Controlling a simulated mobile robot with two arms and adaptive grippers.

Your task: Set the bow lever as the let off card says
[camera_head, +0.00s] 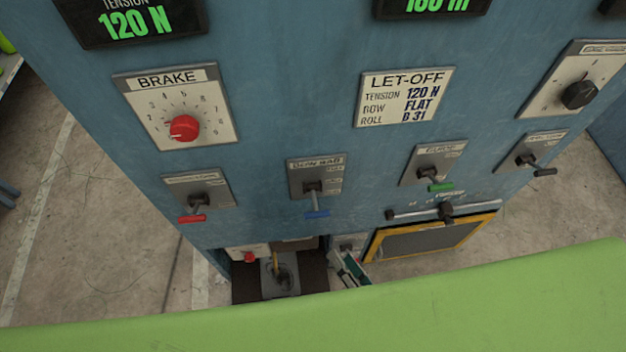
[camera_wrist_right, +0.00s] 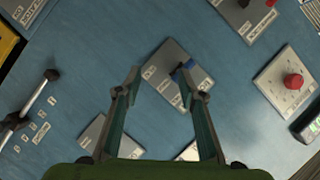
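The let-off card (camera_head: 405,97) reads tension 120 N, bow FLAT, roll B 31. The bow lever (camera_head: 317,213), with a blue handle, stands on a grey labelled plate (camera_head: 334,174) to the card's lower left; its handle points down and outward. The plate's small position labels are unreadable. My right gripper (camera_head: 352,268) shows partly, low in the head view, below the lever. In the right wrist view my right gripper (camera_wrist_right: 160,78) is open and empty, and the blue handle (camera_wrist_right: 198,75) shows beyond its right fingertip, partly covered. My left gripper is not in view.
Other levers with red (camera_head: 192,219), green (camera_head: 440,187) and black (camera_head: 544,172) handles flank the bow lever. A brake dial (camera_head: 184,127) is upper left. A horizontal bar (camera_head: 405,213) and yellow-framed panel (camera_head: 432,242) lie lower right. Open floor (camera_head: 75,230) shows left.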

